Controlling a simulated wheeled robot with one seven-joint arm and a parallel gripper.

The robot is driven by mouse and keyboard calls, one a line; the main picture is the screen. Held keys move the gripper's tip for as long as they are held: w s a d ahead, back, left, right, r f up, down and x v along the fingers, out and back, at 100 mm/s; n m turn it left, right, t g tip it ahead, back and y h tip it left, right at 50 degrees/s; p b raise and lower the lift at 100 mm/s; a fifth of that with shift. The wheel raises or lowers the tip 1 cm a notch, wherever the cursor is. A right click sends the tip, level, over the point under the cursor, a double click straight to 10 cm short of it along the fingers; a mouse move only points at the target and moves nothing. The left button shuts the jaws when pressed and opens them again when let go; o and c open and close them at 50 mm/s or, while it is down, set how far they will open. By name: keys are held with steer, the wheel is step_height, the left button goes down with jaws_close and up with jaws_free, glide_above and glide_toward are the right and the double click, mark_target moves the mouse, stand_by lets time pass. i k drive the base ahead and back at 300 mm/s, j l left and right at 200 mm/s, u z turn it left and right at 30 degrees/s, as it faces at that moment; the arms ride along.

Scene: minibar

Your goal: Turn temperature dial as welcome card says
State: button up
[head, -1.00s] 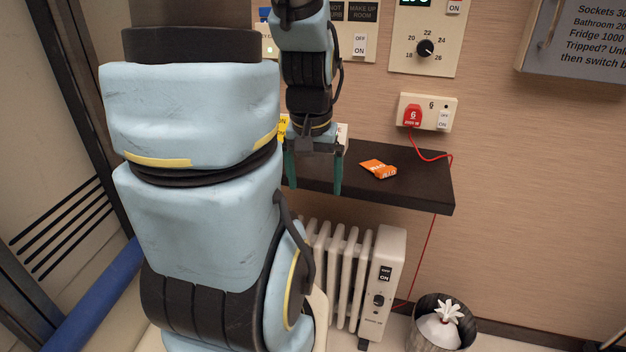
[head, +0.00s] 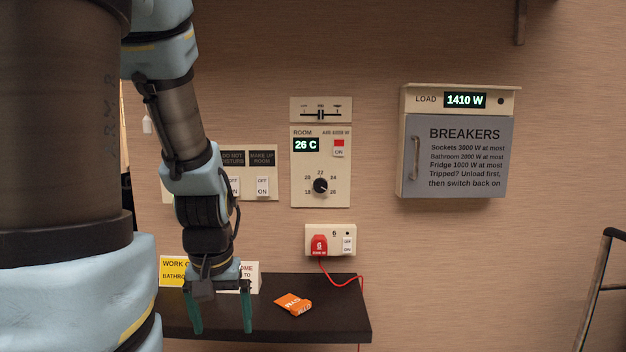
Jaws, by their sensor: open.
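The temperature dial (head: 320,185) is a black knob on a cream room panel (head: 299,199) on the wall, with numbers around it. Its pointer is too small to read surely. The display (head: 306,145) above it reads 26 C. The white welcome card (head: 251,279) stands on the dark shelf, mostly hidden behind my gripper; only "OME" and "TO" show. My gripper (head: 222,326) points down with its green fingers apart and empty. In the picture it is in front of the shelf, left of and below the dial, touching neither dial nor, as far as I can tell, card.
An orange packet (head: 293,304) lies on the dark shelf (head: 345,318). A yellow card (head: 172,270) stands at left. A socket (head: 347,229) with red plug (head: 319,245) is below the dial. Light switches (head: 263,186) are left, a breaker box (head: 457,157) right. Wall before the dial looks clear.

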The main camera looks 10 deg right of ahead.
mark_target(320, 185)
steer(key=u, duration=0.4)
steer(key=k+l+u, duration=0.1)
steer(key=u, duration=0.35)
steer(key=k+l+u, duration=0.1)
steer(key=u, duration=0.35)
steer(key=k+l+u, duration=0.1)
steer(key=u, duration=0.35)
steer(key=k+l+u, duration=0.1)
steer(key=u, duration=0.35)
steer(key=k+u, duration=0.2)
steer(key=k, duration=0.25)
steer(key=k+j+u, duration=0.15)
steer(key=k, duration=0.3)
steer(key=k+j+u, duration=0.2)
steer(key=k, duration=0.2)
